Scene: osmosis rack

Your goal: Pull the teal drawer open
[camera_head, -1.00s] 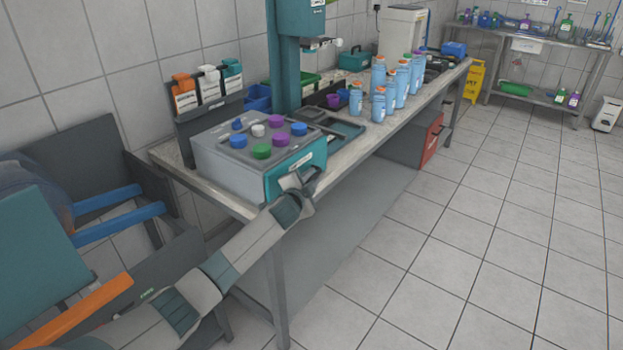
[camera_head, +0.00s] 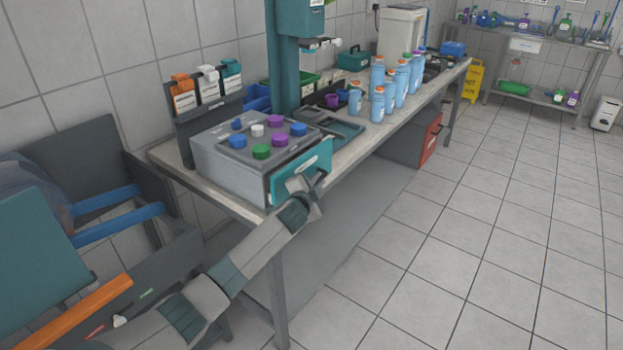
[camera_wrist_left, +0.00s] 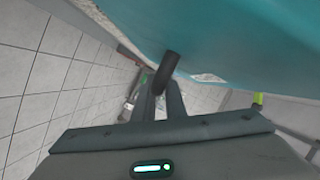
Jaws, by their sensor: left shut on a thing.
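The teal drawer (camera_head: 290,176) is in a grey box on the near end of the bench. Its front stands slightly out from the box, with a narrow dark gap behind it. My left gripper (camera_head: 313,187) is at the drawer's front face. In the left wrist view, the teal front (camera_wrist_left: 235,40) fills the upper right, and a dark bar-like handle (camera_wrist_left: 168,68) runs between the gripper fingers (camera_wrist_left: 161,100), which are shut on it. The fingertips are partly hidden in the head view. My right gripper is not in view.
The grey box (camera_head: 222,168) carries several coloured caps. The bench (camera_head: 352,155) also holds a teal stand (camera_head: 284,75) and several blue bottles (camera_head: 377,104). A grey cart with blue and orange bars (camera_head: 85,305) stands at left. The tiled floor (camera_head: 440,250) at right is clear.

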